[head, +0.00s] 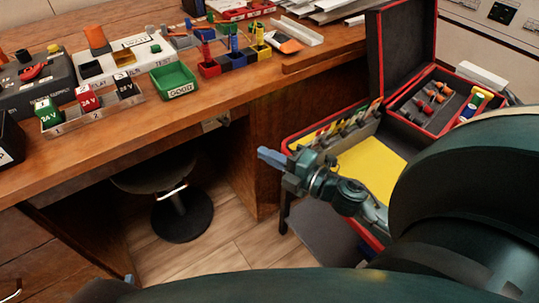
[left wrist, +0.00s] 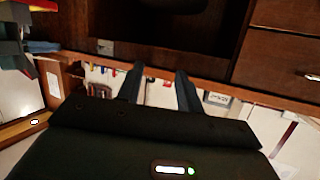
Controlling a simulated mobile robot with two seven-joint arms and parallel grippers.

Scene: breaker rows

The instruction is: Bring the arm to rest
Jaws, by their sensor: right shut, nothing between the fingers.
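My right gripper (head: 270,157) shows in the head view, its blue fingertips together with nothing between them. It is in the air in front of an open red-edged case, to the right of the desk and apart from it. Its arm comes in from the right edge. My left gripper (left wrist: 160,85) shows in the left wrist view with its two dark fingers apart and nothing between them. In the head view a dark arm part of mine crosses the bottom edge, and the left gripper is mostly hidden there.
The wooden desk (head: 240,92) holds a green bin (head: 173,80), a rack of 24 V breakers (head: 92,108) and colored cups (head: 235,62). The open case (head: 403,40) stands at the right, holding tools. A stool (head: 182,213) is under the desk. Floor (head: 215,262) shows in front.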

